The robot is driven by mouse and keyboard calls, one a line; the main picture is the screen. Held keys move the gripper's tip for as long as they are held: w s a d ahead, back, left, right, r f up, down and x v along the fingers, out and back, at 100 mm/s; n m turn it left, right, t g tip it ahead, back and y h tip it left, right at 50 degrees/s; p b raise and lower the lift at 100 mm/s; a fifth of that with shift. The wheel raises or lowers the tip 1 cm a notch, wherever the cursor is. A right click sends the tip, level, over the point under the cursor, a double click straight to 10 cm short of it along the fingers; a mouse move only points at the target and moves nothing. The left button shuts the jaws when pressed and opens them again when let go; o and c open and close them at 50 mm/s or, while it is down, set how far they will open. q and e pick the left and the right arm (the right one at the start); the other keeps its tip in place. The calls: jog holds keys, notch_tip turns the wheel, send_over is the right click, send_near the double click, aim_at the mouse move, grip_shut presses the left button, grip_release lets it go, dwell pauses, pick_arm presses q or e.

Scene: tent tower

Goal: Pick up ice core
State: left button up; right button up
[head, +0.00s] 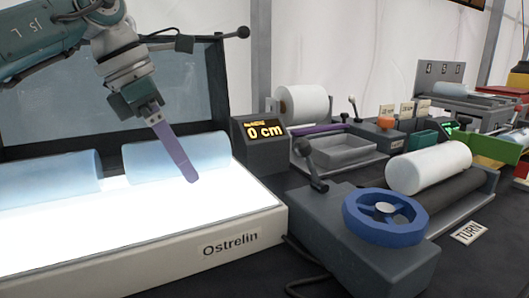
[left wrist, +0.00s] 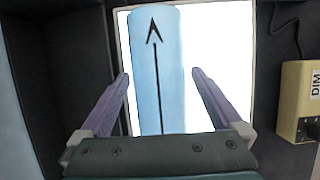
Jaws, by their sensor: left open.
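Two pale blue ice cores lie on the lit white top of the light box (head: 150,228) marked "Ostrelin" in the head view: a left one (head: 50,176) and a right one (head: 150,160). My left gripper (head: 186,168) is over the right core, its visible purple finger pointing down in front of it; the other finger is hidden. In the left wrist view the open, empty left gripper (left wrist: 158,75) has one finger on each side of a blue core (left wrist: 157,50) with a black arrow, with gaps on both sides. My right gripper is not in view.
The dark raised lid (head: 200,85) stands behind the cores. A display (head: 262,135) reading "0 cm" is right of the light box. Further right are a blue handwheel (head: 385,213) and a white cylinder (head: 428,168) on rollers. A box marked "DIM" (left wrist: 300,102) shows in the wrist view.

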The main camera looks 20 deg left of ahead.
pick_arm(q)
jog(key=shift+r, duration=0.1)
grip_shut()
dwell(0.7)
